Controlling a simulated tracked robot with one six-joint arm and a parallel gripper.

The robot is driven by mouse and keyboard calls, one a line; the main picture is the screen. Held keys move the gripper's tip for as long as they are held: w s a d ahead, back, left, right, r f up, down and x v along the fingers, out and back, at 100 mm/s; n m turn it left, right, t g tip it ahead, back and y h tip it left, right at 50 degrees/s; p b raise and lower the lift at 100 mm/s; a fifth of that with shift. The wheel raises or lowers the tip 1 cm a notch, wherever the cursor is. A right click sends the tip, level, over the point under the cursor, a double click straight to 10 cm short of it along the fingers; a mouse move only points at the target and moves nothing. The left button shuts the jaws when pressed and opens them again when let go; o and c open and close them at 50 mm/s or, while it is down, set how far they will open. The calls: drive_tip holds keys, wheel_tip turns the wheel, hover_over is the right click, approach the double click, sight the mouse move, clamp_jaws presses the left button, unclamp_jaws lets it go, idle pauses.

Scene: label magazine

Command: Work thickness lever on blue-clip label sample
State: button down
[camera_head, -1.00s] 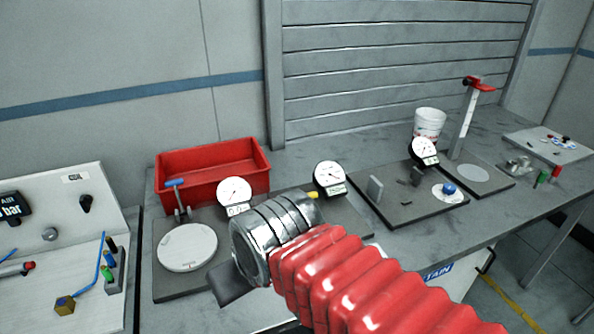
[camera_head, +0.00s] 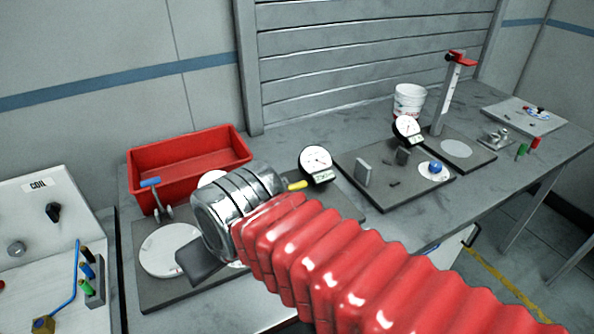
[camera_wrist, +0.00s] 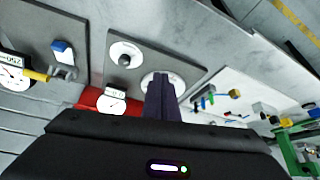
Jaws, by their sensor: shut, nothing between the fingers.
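A round dial gauge (camera_head: 316,160) with a yellow lever (camera_head: 298,185) stands on the second dark plate. In the wrist view the gauge (camera_wrist: 14,72) and yellow lever (camera_wrist: 36,75) are at the left edge. My gripper (camera_head: 190,266) is shut and empty. It is over the left plate, above or near its white discs. Its dark fingers (camera_wrist: 161,82) cover part of a white disc in the wrist view. Height above the plate is unclear.
The left plate (camera_head: 150,293) has a blue-handled lever (camera_head: 150,183), and a red bin (camera_head: 190,165) stands behind. A plate with a blue knob (camera_head: 435,167), a red-topped post (camera_head: 447,100) and a white cup (camera_head: 409,100) are at right. A coil panel (camera_head: 40,230) is at left.

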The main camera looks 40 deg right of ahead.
drive_tip(key=w+d+r+m, duration=0.1)
drive_tip(key=d+r, duration=0.3)
drive_tip(key=d, duration=0.4)
drive_tip(key=w+d+r+m+g, duration=0.1)
drive_tip(key=w+d+r, duration=0.2)
drive_tip(key=d, duration=0.6)
drive_tip(key=w+d+r+m+h, duration=0.1)
drive_tip(key=w+d+r, duration=0.1)
drive_tip(key=d+r, duration=0.4)
drive_tip(key=d, duration=0.3)
drive_tip(key=shift+g, duration=0.4)
drive_tip(key=shift+f, duration=0.1)
hover_over(298, 184)
drive_tip(key=w, duration=0.2)
wheel_tip(298, 184, down, 10)
drive_tip(key=shift+s+f, duration=0.75)
drive_tip(key=shift+f, duration=0.1)
drive_tip(key=shift+s+f, duration=0.25)
drive_tip(key=shift+f, duration=0.35)
